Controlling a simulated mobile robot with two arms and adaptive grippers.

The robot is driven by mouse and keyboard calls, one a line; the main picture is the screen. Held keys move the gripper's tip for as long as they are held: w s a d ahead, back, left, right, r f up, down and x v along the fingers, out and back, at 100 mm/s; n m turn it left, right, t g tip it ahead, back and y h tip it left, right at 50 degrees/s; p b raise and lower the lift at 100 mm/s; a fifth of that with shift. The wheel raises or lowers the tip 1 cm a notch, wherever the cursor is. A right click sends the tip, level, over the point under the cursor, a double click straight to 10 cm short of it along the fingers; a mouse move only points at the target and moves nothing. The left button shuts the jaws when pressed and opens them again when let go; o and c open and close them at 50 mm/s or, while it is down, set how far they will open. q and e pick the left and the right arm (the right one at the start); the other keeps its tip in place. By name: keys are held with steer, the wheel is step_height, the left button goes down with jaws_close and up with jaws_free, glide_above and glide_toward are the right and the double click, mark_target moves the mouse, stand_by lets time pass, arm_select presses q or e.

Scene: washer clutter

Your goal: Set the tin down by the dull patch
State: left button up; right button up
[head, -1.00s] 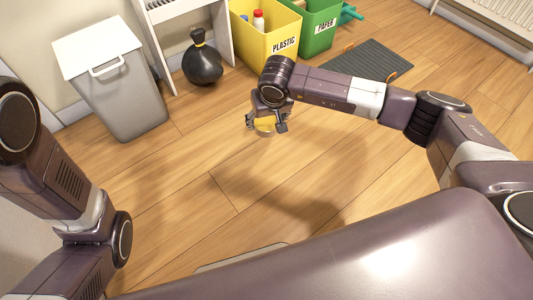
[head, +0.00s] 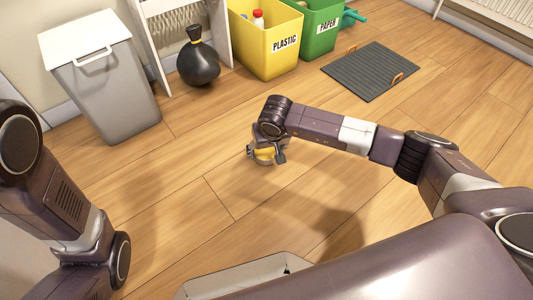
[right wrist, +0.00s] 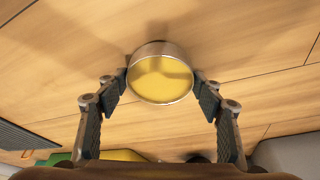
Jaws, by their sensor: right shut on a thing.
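The tin (head: 264,154) is a short round metal can with a yellow face. My right gripper (head: 267,159) is shut on it and holds it over the wooden floor, in the middle of the head view. In the right wrist view the tin (right wrist: 160,78) sits between the two fingertips, its yellow face towards the camera. I cannot tell from the frames how high it is above the floor. No dull patch stands out clearly on the floor. My left arm shows at the left edge, but its gripper is out of view.
A grey bin with a white lid (head: 84,36), a black bag (head: 199,66), a yellow plastic bin (head: 262,54) and a green paper bin (head: 318,38) stand at the back. A ribbed grey mat (head: 370,70) lies right of them. A pale container (head: 240,275) is at the bottom. Floor around the tin is clear.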

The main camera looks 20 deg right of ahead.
steer(key=shift+f, duration=0.1)
steer(key=o, duration=1.6)
steer(key=shift+f, duration=0.15)
steer(key=p+v, duration=0.8)
steer(key=v, duration=0.4)
